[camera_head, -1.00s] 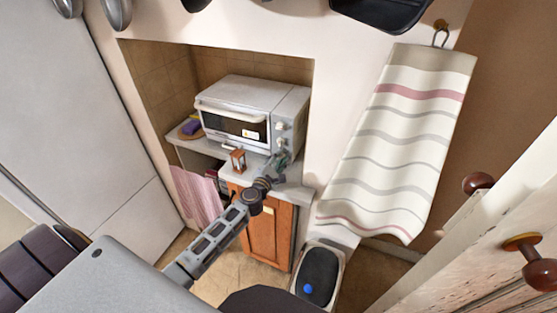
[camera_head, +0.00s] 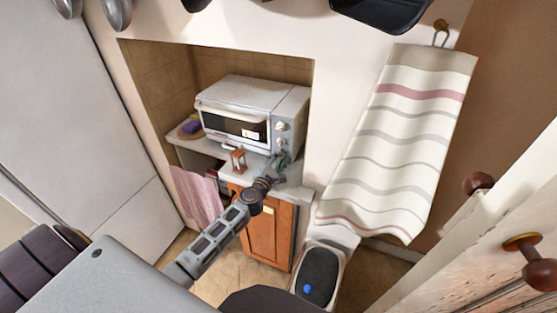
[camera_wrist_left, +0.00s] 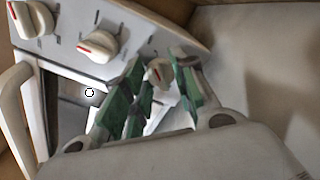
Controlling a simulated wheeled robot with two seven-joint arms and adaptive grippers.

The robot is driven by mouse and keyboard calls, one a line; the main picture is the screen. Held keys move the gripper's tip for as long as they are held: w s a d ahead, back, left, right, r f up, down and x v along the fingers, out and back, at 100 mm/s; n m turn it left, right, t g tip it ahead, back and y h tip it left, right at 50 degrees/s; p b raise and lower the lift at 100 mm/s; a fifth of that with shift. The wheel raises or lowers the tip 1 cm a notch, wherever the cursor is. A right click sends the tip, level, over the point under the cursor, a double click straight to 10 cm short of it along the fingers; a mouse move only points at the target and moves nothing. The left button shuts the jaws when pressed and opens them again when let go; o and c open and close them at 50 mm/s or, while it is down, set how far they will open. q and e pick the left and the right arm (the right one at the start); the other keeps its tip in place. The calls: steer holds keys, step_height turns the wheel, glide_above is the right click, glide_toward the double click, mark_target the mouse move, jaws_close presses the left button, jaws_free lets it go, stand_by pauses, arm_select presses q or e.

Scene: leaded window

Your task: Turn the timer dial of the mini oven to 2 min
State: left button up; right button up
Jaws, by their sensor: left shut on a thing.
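The white mini oven (camera_head: 248,100) stands in the wall niche, with its dials in a column on the right of its front. In the head view the upper dial (camera_head: 280,125) and middle dial (camera_head: 280,141) show. The lowest dial is hidden there by my left gripper (camera_head: 281,160). In the left wrist view the lowest dial (camera_wrist_left: 158,72) sits between the green fingers of my left gripper (camera_wrist_left: 160,88), which is shut on it. The other two dials carry red marks. The dial lettering is too small to read. My right gripper is out of view.
A small hourglass (camera_head: 238,160) stands on the counter just left of my left gripper. A board with a purple item (camera_head: 191,127) lies left of the oven. A striped towel (camera_head: 400,140) hangs at the right. A pedal bin (camera_head: 320,275) stands on the floor.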

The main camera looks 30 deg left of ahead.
arm_select(q)
steer(key=o, duration=1)
steer(key=shift+o, duration=0.2)
steer(key=shift+s, duration=0.1)
steer(key=s, duration=1.1)
steer(key=shift+s+d, duration=0.35)
steer(key=shift+s, duration=0.05)
